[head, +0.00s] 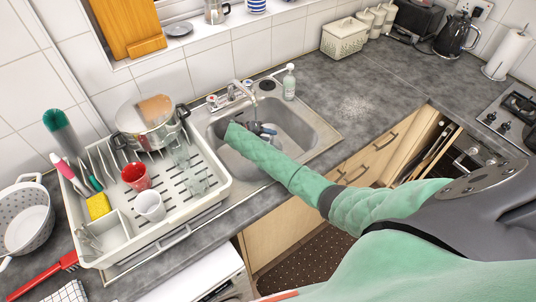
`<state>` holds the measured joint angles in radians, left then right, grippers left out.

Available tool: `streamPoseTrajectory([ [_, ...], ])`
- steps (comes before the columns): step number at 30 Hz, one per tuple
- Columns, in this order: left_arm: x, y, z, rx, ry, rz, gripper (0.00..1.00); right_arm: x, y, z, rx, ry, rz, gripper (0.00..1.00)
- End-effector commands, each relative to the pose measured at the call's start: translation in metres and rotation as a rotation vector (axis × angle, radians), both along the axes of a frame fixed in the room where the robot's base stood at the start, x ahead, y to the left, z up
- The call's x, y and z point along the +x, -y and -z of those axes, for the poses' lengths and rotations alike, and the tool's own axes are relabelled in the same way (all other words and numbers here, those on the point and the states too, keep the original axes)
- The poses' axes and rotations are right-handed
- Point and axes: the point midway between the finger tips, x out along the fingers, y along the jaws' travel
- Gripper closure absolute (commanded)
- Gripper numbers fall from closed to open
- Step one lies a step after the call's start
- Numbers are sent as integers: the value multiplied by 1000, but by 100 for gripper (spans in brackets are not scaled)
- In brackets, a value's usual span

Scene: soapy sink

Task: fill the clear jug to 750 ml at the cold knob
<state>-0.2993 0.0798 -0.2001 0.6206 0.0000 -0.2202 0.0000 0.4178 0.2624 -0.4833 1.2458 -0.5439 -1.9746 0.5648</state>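The steel sink (312,135) is set in the worktop at the middle. Its tap (240,90) stands at the back rim, with a red-marked knob (211,101) on the left; a second knob sits to the right, near the spout. My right arm, in a green sleeve, reaches in from the right across the sink. My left gripper is out of view.
A cream drying rack (222,190) left of the sink holds a red cup (135,176), a white cup (150,206) and clear glassware (195,184). A steel pot (147,124) stands behind. A soap bottle (289,83) stands behind the sink.

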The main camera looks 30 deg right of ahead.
Motion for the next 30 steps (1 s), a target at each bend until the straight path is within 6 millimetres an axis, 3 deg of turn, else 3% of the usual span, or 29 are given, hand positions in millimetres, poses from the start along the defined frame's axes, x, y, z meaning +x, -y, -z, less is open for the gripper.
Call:
streamPoseTrajectory([
  [5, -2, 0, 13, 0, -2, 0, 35, 4, -19, -6, 2, 2, -1, 60],
  [16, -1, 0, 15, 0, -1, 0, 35, 9, -53, -28, 5, -1, 0, 60],
  [30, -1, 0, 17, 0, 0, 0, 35, 10, -63, -35, 1, -3, 1, 60],
])
